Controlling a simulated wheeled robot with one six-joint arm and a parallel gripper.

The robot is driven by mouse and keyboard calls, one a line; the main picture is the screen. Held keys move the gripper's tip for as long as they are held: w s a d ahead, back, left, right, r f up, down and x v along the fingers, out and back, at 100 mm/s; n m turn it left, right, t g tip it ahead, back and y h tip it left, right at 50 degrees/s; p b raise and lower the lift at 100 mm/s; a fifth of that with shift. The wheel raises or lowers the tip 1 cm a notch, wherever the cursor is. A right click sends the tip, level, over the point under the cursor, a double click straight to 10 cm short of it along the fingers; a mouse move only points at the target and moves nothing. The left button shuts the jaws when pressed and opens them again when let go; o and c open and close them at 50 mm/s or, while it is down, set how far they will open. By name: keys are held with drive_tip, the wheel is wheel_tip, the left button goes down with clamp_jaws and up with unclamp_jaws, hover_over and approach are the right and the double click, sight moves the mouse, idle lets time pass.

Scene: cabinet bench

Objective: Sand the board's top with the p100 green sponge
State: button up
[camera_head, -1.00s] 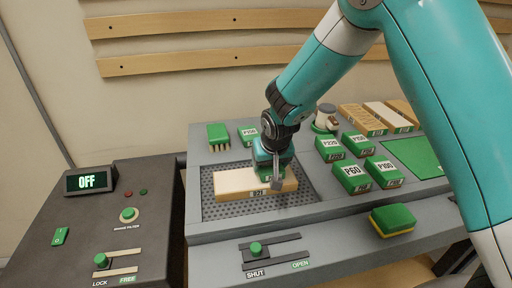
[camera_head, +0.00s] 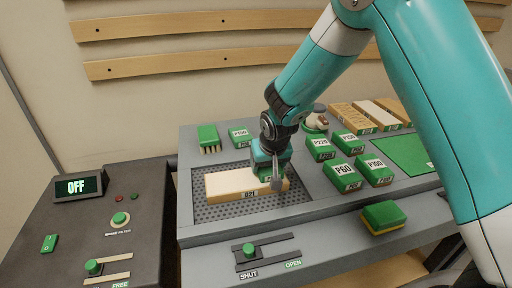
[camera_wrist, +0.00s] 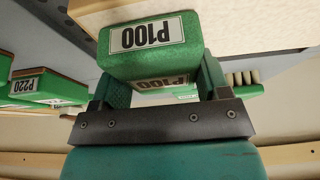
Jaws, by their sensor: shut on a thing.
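The pale wooden board (camera_head: 222,184) lies on the perforated grey panel, a label on its front face. My gripper (camera_head: 271,174) is over the board's right part, shut on a green sponge block. In the wrist view the P100 green sponge (camera_wrist: 157,67) sits between the jaws of my gripper (camera_wrist: 158,88), its P100 labels showing. The board (camera_wrist: 245,22) is beside and behind it there. The sponge is at the board's top; I cannot tell whether its underside touches. Another green block marked P100 (camera_head: 375,168) stands on the bench at right.
Green blocks P60 (camera_head: 343,175), P220 (camera_head: 320,148) and P150 (camera_head: 348,143) stand right of the board. A green brush (camera_head: 208,138) is behind it. A green-yellow sponge (camera_head: 383,217) lies at the front. The left console display (camera_head: 77,186) reads OFF. The slider knob (camera_head: 249,250) is near SHUT.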

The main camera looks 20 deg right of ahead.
drive_tip(key=shift+d, duration=0.85)
drive_tip(key=shift+d+r+p, duration=0.2)
drive_tip(key=shift+r+p, duration=0.05)
drive_tip(key=shift+p, duration=0.1)
drive_tip(key=shift+a+r+p, duration=0.1)
drive_tip(key=shift+r+p, duration=0.25)
drive_tip(key=shift+r, duration=0.55)
drive_tip(key=shift+s+r, duration=0.1)
drive_tip(key=shift+r, duration=0.25)
drive_tip(key=shift+r+p, duration=2.1)
drive_tip(key=shift+r, duration=0.4)
